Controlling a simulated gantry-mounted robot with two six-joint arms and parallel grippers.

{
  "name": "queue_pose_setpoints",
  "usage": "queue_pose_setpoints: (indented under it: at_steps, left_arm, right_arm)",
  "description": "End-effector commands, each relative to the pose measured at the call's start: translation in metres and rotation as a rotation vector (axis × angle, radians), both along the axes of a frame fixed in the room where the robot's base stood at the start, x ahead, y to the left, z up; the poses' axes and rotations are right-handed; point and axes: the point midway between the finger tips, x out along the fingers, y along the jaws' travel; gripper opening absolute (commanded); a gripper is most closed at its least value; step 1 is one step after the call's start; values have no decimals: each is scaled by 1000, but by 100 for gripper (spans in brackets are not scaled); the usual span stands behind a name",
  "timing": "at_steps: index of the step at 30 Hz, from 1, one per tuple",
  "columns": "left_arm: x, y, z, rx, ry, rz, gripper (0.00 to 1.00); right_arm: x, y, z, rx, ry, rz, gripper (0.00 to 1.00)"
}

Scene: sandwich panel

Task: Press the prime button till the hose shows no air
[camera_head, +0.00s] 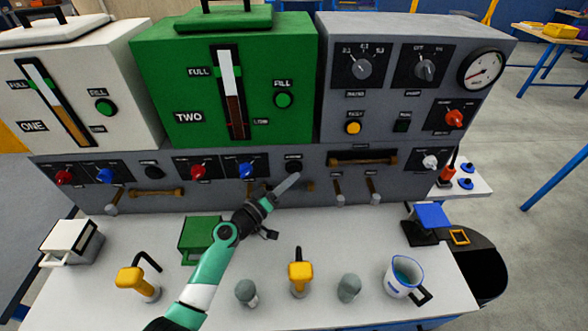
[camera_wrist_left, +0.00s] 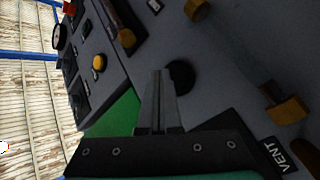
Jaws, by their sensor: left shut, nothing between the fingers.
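My left gripper (camera_head: 297,178) is shut and empty, its fingertips at the panel's lower front, just below a round black button (camera_head: 293,166). In the left wrist view the shut fingers (camera_wrist_left: 160,75) point at the panel, and the black button (camera_wrist_left: 181,75) lies just right of their tips. I cannot tell whether they touch it. A hose (camera_wrist_left: 240,55) with brass ends runs across the panel in the wrist view. It looks grey and dim, so I cannot tell whether air is in it. In the head view my gripper mostly hides that hose. My right gripper is not in view.
A green tank (camera_head: 160,90) marked TWO stands above, with a white tank (camera_head: 120,60) and a grey control box (camera_head: 410,120) beside it. Another black button (camera_head: 152,172) and hose (camera_head: 158,192) are at left. Yellow-handled tools (camera_head: 300,275) and a jug (camera_head: 402,278) stand on the table.

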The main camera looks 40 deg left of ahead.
Motion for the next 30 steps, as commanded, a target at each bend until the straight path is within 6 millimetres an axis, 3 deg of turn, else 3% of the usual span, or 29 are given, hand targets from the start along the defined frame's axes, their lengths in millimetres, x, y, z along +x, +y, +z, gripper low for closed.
queue_pose_setpoints:
  at_steps: [14, 30]
  left_arm:
    - [-30, -34, 1, -1, 2, -2, 0]
    - [-32, -35, 0, -1, 1, -1, 0]
  right_arm:
    - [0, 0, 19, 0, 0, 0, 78]
    - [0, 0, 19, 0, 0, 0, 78]
